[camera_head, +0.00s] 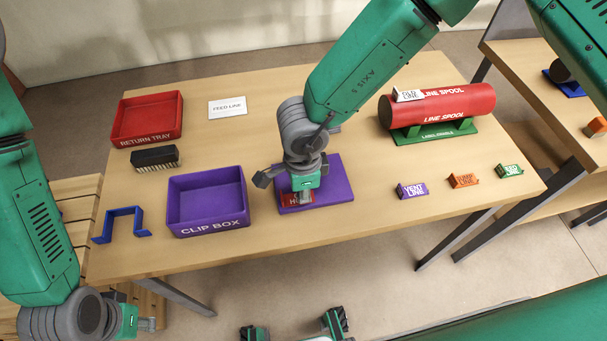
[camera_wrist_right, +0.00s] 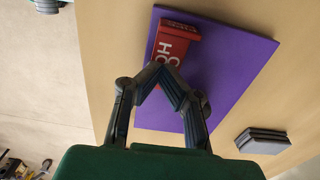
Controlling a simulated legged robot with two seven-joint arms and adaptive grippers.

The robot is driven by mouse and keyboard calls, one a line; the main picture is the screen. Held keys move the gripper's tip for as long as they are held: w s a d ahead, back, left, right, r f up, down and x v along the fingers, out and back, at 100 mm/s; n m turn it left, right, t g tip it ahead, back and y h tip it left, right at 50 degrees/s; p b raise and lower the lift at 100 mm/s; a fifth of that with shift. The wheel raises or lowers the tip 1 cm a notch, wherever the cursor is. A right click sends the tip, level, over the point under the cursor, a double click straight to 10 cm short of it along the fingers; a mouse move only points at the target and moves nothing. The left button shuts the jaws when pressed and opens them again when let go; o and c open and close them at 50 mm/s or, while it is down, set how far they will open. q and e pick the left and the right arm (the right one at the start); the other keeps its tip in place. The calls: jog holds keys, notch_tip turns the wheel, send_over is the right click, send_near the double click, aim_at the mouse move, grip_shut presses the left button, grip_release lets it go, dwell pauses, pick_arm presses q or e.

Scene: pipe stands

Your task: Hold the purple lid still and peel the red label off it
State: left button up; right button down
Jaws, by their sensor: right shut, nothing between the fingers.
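The purple lid (camera_head: 328,181) lies flat on the table to the right of the purple clip box. The red label (camera_head: 288,200) with white letters is on its front left part; it also shows in the right wrist view (camera_wrist_right: 177,38), with a raised-looking strip at one end. My right gripper (camera_head: 306,200) is over the lid beside the label, and hides part of both. In the right wrist view its fingertips (camera_wrist_right: 157,72) meet with nothing between them, close to the label; contact cannot be told. My left gripper (camera_head: 147,323) is at the lower left, away from the lid; its jaws are unclear.
The clip box (camera_head: 209,224) stands left of the lid, with a blue bracket (camera_head: 123,222), black brush (camera_head: 155,157) and red return tray (camera_head: 147,136) beyond. A red spool (camera_head: 440,104) and small signs (camera_head: 412,191) are right. A dark block (camera_wrist_right: 262,140) lies near the lid.

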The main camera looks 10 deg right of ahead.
jog(key=shift+r+p, duration=1.95)
jog(key=shift+r, duration=0.2)
jog(key=shift+r, duration=0.15)
notch_tip(320, 180, up, 12)
jog(key=shift+f, duration=0.25)
